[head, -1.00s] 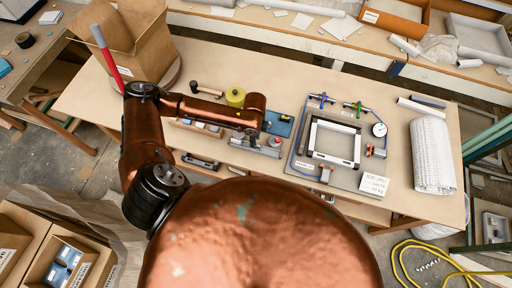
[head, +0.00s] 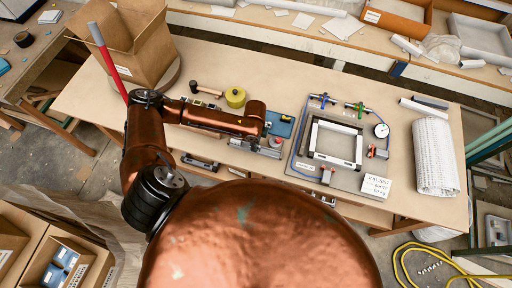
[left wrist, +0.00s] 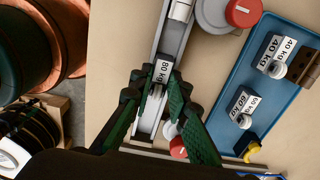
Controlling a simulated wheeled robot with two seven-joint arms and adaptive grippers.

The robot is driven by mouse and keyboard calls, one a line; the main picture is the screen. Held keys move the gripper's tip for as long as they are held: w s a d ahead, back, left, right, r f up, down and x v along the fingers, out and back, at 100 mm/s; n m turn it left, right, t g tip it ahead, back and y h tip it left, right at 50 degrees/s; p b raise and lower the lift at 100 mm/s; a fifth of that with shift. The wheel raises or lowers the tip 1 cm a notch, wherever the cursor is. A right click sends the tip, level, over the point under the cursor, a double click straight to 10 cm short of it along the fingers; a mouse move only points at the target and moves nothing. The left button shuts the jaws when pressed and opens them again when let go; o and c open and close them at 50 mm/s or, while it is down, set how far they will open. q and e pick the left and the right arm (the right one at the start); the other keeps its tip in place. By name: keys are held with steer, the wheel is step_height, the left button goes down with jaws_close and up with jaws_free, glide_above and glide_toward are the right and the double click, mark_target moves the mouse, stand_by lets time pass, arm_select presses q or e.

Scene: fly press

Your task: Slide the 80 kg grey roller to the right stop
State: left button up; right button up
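The grey roller (left wrist: 150,110), with a white "80 kg" label, sits on a metal rail (left wrist: 172,40) in the left wrist view. My left gripper (left wrist: 157,80) has its green-padded fingers on both sides of it, and the roller fills the gap between them. Another white-labelled block (left wrist: 181,10) is farther up the rail. The rail's lower end in this view lies close to the roller. In the head view my arm hides most of the roller and my left gripper (head: 262,141). My right gripper is not in view.
A blue tray (left wrist: 218,135) beside the rail holds labelled weights. A red knob (left wrist: 243,12) stands near the rail.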

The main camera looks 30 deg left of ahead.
arm_select(q)
jaws_close()
steer(key=shift+w+d+p, duration=0.15)
steer(key=shift+d+p, duration=0.05)
steer(key=shift+d, duration=0.35)
steer(key=shift+w+d+p, duration=0.15)
steer(key=shift+d, duration=0.5)
steer(key=shift+d, duration=0.1)
steer(key=shift+w+d+p, duration=0.15)
steer(key=shift+d+p, duration=0.05)
steer(key=shift+d, duration=0.35)
steer(key=shift+w+d+p, duration=0.15)
steer(key=shift+d, duration=0.35)
steer(key=shift+w+d+p, duration=0.15)
steer(key=shift+d+p, duration=0.05)
steer(key=shift+d, duration=0.4)
steer(key=shift+w+d+p, duration=0.15)
steer(key=shift+d, duration=0.4)
